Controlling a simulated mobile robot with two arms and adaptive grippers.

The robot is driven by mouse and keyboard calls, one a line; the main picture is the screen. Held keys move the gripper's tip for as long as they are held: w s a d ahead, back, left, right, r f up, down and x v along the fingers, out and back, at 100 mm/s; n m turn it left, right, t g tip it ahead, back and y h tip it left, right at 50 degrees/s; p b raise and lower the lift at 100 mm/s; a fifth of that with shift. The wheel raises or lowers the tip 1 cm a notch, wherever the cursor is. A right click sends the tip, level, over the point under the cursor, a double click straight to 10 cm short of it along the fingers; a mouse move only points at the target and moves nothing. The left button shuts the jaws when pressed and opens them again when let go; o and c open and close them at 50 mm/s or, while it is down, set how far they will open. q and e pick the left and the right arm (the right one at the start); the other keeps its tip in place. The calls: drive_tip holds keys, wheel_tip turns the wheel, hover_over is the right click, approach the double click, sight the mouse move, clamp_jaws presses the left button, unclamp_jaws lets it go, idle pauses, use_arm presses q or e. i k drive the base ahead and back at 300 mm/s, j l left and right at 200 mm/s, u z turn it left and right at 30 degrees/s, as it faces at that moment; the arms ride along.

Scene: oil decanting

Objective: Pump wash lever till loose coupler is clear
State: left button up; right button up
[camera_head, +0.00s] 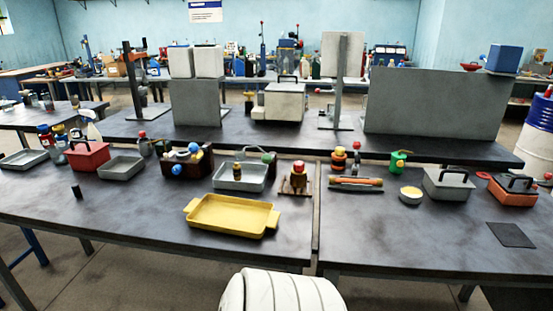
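Neither of my grippers is in view. A grey metal tray (256,188) stands on the front table near the middle. A small dark and brass-coloured piece (238,171) shows at the tray's left; it may be the loose coupler, but it is too small to tell. A grey-green rounded part with a dark handle (268,157) is at the tray's back right; I cannot tell if it is the wash lever. A red and yellow fitting (299,173) stands on a brown stand right of the tray. Whether the coupler is dirty cannot be seen.
A yellow tray (232,217) lies in front of the grey tray. A dark caddy (204,163), a red toolbox (88,155) and another grey tray (121,167) stand left. The front right tabletop is mostly clear.

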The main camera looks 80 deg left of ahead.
sight(267, 158)
drive_tip(key=u, duration=2.8)
